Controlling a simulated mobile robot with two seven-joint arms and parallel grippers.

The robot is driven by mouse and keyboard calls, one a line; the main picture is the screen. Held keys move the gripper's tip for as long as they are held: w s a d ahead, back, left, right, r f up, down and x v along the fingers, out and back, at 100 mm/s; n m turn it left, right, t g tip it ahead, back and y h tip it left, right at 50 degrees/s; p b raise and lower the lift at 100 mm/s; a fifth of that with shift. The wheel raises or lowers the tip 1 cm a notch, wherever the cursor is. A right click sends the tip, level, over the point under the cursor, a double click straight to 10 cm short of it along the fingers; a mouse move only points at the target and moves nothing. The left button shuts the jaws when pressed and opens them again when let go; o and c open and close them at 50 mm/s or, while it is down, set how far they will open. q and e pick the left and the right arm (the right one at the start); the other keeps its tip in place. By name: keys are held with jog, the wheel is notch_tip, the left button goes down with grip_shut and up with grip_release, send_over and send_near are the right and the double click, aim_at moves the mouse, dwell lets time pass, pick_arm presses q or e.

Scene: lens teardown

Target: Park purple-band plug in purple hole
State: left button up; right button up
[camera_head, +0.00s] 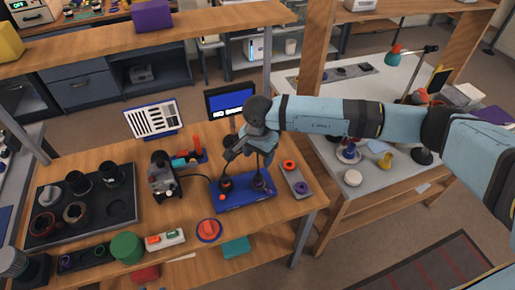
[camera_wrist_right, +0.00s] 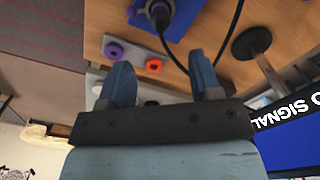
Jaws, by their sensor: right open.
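The purple-band plug (camera_wrist_right: 160,10) stands at the blue base (camera_wrist_right: 185,18), near the top edge of the right wrist view, where its upper part is cut off. In the head view the blue base (camera_head: 240,201) lies on the wooden table with dark plugs on it, partly behind my gripper. A grey plate (camera_head: 296,182) beside it carries a purple ring (camera_head: 302,188) and a red-orange ring. The purple ring also shows in the right wrist view (camera_wrist_right: 115,50). My right gripper (camera_head: 248,161) is open above the blue base. Its fingers (camera_wrist_right: 162,82) hold nothing. My left gripper is out of view.
A small screen (camera_head: 230,101) and a chart panel (camera_head: 152,117) stand behind the base. A black tray (camera_head: 124,208) with dark cups lies left. A red knob (camera_head: 208,230) and a green cylinder (camera_head: 127,247) are in front. A black cable (camera_wrist_right: 172,55) crosses the wrist view.

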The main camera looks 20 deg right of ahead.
aim_at(258, 175)
notch_tip(258, 175, down, 11)
jog(key=shift+r+p, duration=0.2)
jog(key=shift+p, duration=0.6)
jog(key=shift+f, duration=0.65)
grip_shut()
jog(key=shift+r+p, duration=0.4)
jog(key=shift+r, duration=0.55)
jog(key=shift+r+p, duration=1)
jog(key=shift+r, duration=1.15)
jog(key=shift+f, duration=0.1)
